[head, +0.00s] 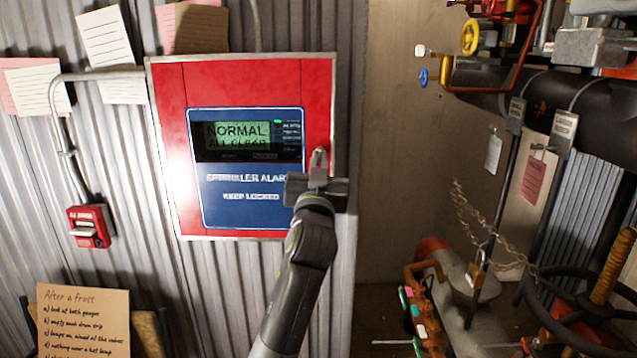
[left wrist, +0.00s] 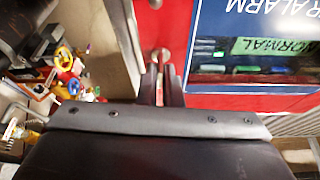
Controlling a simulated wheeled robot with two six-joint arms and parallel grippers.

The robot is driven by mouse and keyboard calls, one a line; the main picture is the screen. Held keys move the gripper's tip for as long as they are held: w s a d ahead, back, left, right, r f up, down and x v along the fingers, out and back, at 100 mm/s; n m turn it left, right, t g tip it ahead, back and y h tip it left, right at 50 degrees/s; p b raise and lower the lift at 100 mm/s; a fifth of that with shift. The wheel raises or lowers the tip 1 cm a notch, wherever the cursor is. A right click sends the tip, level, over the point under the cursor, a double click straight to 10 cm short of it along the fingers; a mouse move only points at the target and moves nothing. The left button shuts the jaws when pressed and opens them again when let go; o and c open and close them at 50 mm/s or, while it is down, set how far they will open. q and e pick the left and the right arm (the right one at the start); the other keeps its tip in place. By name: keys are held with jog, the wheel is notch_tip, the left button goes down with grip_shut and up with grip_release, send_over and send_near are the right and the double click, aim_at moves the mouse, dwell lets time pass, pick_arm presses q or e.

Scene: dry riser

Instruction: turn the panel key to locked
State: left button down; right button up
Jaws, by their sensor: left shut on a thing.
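The red alarm panel (head: 240,79) hangs on the corrugated wall, with a blue face reading "SPRINKLER ALARM" and "KEEP LOCKED". Its green display (head: 236,134) reads "NORMAL ALL CLEAR". The small metal panel key (head: 320,155) is at the panel's right side, largely hidden by my gripper. My left gripper (head: 318,175) reaches up to it and is shut on it. In the left wrist view, the key (left wrist: 160,54) shows at the tips of the narrow fingers. Its exact turn is hard to read. My right gripper is not in view.
A small red pull box (head: 88,228) is on the wall at left, below a conduit. Pipes with a yellow valve wheel (head: 470,37), hanging tags, and a chain (head: 480,225) fill the right. A note card (head: 84,320) stands at lower left.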

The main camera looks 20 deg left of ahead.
pick_arm(q)
jog(key=shift+d+n+y+b, duration=0.1)
jog(key=shift+n+y+b, duration=0.5)
jog(key=shift+n+b, duration=0.45)
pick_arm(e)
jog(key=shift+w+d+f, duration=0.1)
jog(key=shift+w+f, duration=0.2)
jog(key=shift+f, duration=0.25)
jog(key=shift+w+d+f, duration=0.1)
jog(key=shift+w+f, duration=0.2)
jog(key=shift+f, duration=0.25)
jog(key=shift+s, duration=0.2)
pick_arm(q)
jog(key=c, duration=1.6)
grip_release()
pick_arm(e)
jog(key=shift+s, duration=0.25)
pick_arm(q)
jog(key=shift+f, duration=0.1)
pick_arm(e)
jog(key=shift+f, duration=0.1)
